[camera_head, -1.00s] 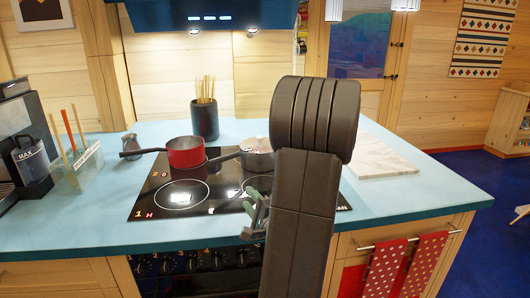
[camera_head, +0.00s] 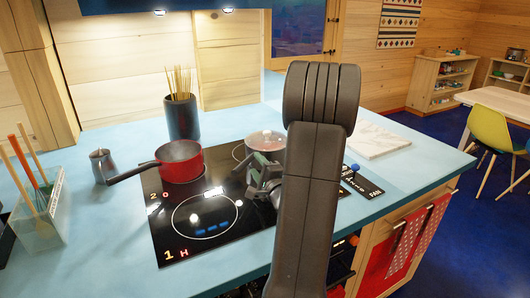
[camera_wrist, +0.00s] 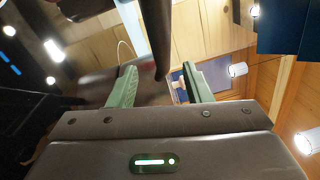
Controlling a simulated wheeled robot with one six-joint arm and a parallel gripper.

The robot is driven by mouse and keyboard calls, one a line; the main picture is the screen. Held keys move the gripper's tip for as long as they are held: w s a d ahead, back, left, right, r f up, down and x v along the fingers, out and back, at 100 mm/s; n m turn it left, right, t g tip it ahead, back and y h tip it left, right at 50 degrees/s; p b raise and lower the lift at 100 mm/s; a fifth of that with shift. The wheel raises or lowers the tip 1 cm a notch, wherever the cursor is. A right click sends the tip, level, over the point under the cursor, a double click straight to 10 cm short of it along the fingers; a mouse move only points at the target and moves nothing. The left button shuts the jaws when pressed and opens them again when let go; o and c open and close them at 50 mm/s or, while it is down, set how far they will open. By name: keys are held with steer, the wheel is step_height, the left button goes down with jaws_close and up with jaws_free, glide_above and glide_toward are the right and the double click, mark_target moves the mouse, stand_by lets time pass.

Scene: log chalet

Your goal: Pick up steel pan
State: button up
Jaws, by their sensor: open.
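The steel pan (camera_head: 266,141) with its glass lid stands on the back right of the black hob, partly hidden by my arm. Its dark handle (camera_head: 243,163) points toward the front left. My gripper (camera_head: 262,182) is open, just in front of the pan and close to the handle. In the wrist view my gripper (camera_wrist: 160,78) shows two green fingers set apart. A dark bar runs down toward the gap between them; it looks like the handle, but I cannot tell whether it lies between the fingers.
A red saucepan (camera_head: 180,165) stands on the hob left of the pan, its handle pointing left. A moka pot (camera_head: 103,166), a dark utensil cup (camera_head: 182,117) and a utensil holder (camera_head: 40,215) stand on the blue counter. A marble board (camera_head: 372,140) lies to the right.

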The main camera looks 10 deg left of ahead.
mark_target(253, 159)
steer(key=shift+w+a+r, duration=0.2)
steer(key=shift+w, duration=0.1)
steer(key=p+x, duration=0.2)
steer(key=x, duration=0.2)
steer(key=shift+w, duration=0.15)
steer(key=shift+c, duration=0.3)
jaws_close()
stand_by(0.7)
steer(key=shift+r, duration=0.2)
